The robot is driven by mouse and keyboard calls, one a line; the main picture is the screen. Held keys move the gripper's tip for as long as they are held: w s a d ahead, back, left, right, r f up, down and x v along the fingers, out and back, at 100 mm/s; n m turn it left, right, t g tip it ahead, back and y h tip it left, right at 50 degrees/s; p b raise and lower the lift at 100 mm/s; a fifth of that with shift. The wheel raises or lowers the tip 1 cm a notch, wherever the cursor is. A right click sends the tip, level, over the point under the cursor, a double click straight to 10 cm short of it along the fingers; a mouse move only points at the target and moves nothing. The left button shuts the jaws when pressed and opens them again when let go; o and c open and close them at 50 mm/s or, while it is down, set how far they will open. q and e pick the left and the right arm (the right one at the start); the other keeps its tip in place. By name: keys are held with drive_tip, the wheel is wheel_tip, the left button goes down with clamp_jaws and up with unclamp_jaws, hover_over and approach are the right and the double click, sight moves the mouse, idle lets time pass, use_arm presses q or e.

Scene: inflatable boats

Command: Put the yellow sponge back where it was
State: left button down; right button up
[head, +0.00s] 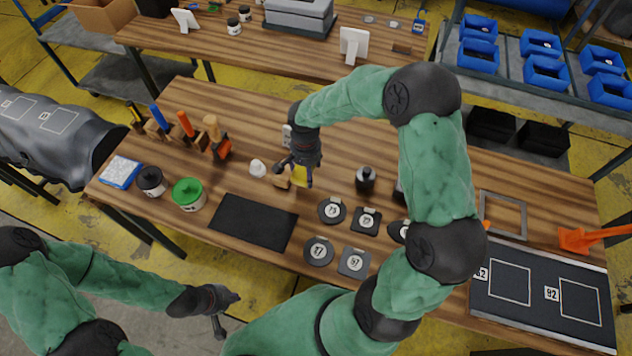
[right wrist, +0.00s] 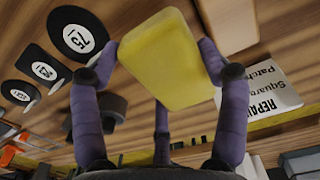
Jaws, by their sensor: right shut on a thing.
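The yellow sponge (right wrist: 168,62) is held between the purple fingers of my right gripper (right wrist: 165,75) in the right wrist view. In the head view my right gripper (head: 297,172) points down over the middle of the wooden workbench (head: 340,140), with the sponge (head: 302,181) partly hidden below it. A small wooden block (head: 283,183) is close beside the sponge; I cannot tell if they touch. My left gripper (head: 228,310) is empty, in front of the bench, with its fingers apart.
Round and square black patches (head: 319,251) lie right of a black mat (head: 253,222). Tools stand behind on the left.

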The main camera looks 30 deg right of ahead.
sight(316, 186)
drive_tip(key=d+f, duration=0.1)
drive_tip(key=s+d+f, duration=0.1)
drive_tip(key=f, duration=0.1)
drive_tip(key=shift+s+d+f+b, duration=0.15)
drive_tip(key=shift+d+b, duration=0.05)
drive_tip(key=shift+b, duration=0.1)
wheel_tip(316, 186, down, 3)
drive_tip(key=shift+r+b, duration=0.2)
drive_tip(key=shift+b, duration=0.25)
drive_tip(key=shift+f, duration=0.3)
drive_tip(key=o, duration=1.2)
drive_tip(key=shift+f, duration=0.1)
